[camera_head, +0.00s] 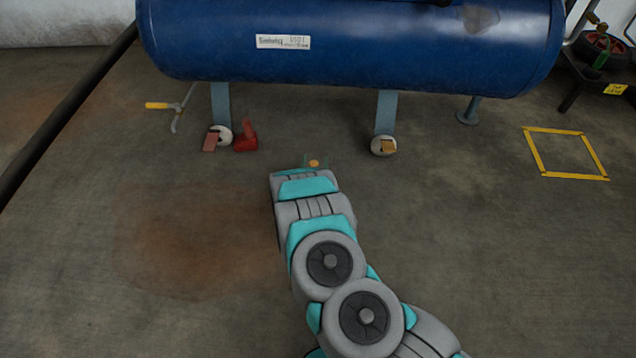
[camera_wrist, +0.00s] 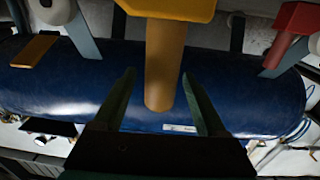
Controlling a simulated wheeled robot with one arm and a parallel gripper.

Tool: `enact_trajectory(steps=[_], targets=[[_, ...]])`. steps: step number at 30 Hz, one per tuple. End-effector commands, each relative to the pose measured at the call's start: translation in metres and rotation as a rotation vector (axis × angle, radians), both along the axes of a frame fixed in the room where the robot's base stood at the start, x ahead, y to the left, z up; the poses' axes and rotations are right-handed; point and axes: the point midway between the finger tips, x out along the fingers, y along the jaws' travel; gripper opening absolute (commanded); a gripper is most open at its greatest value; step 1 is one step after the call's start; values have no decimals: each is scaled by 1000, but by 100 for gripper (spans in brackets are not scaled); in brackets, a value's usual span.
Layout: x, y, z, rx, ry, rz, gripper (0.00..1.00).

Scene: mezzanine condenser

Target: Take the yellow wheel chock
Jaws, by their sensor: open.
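The yellow wheel chock (camera_wrist: 180,8) is at the top middle of the wrist view, with its ochre post-shaped handle (camera_wrist: 163,70) reaching toward the camera. My gripper (camera_wrist: 158,76) is open, with one finger on each side of the handle; I cannot tell whether either finger touches it. In the head view my gripper (camera_head: 316,160) is low in front of the blue tank. A small yellow spot, likely the handle's end (camera_head: 314,163), shows between the fingers. The rest of the chock is hidden there behind my arm.
A blue tank (camera_head: 350,40) on legs with white wheels spans the back. A red chock (camera_head: 246,142) stands by the left wheel (camera_head: 222,134). A yellow-handled tool (camera_head: 157,105) lies at left. A yellow floor square (camera_head: 540,152) at right is empty, with clear floor around it.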

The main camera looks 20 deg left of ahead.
Motion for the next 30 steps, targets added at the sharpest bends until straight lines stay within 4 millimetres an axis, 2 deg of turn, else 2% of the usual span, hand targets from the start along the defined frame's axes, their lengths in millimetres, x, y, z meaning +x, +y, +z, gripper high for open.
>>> enact_trajectory(steps=[4, 11, 30], targets=[[17, 3, 1, 1, -5, 0, 74], [18, 4, 0, 0, -1, 0, 74], [18, 3, 0, 0, -1, 0, 3]])
